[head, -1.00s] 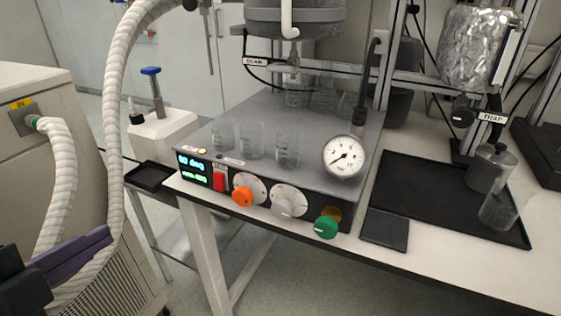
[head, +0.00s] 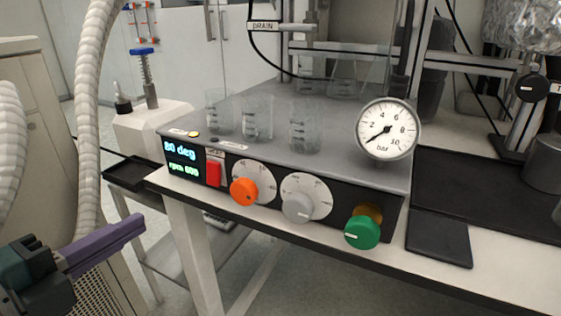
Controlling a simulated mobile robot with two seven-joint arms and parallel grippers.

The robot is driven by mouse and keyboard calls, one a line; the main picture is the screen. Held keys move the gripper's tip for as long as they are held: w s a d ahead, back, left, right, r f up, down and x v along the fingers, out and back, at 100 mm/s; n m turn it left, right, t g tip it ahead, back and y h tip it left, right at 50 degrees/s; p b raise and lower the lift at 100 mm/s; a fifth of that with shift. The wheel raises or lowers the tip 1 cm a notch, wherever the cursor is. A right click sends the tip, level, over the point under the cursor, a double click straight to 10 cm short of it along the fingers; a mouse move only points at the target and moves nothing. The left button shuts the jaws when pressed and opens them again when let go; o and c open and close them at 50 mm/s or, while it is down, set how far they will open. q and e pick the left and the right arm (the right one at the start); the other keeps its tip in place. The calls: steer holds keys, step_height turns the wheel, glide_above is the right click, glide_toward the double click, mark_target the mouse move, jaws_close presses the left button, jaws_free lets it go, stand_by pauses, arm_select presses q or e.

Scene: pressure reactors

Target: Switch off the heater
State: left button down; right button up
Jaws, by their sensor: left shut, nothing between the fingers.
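The reactor's control box (head: 290,150) stands on the white bench. Its front has a lit display (head: 181,158) reading "80 deg" and "rpm 600". Right of the display is a red rocker switch (head: 213,173) with a small label above it, too small to read surely. Further right are an orange knob (head: 244,192), a grey knob (head: 297,208) and a green knob (head: 362,232). A small amber light (head: 193,134) glows on the box's top edge. My left gripper (head: 100,243), with purple fingers, is shut and empty, low at the left, apart from the panel. My right gripper is not in view.
A pressure gauge (head: 388,129) stands at the box's right front. Several glass beakers (head: 257,118) sit on its top. A white hose (head: 90,110) hangs near my left arm. A dark pad (head: 439,238) lies right.

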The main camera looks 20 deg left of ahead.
mark_target(212, 181)
arm_select(q)
steer(key=w, duration=0.4)
steer(key=w+f+b, duration=0.1)
steer(key=w, duration=0.4)
steer(key=w+d+f+b, duration=0.1)
steer(key=w, duration=0.3)
steer(key=shift+w, duration=0.35)
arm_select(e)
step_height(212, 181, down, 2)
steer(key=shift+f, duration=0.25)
arm_select(q)
steer(key=shift+f, duration=0.1)
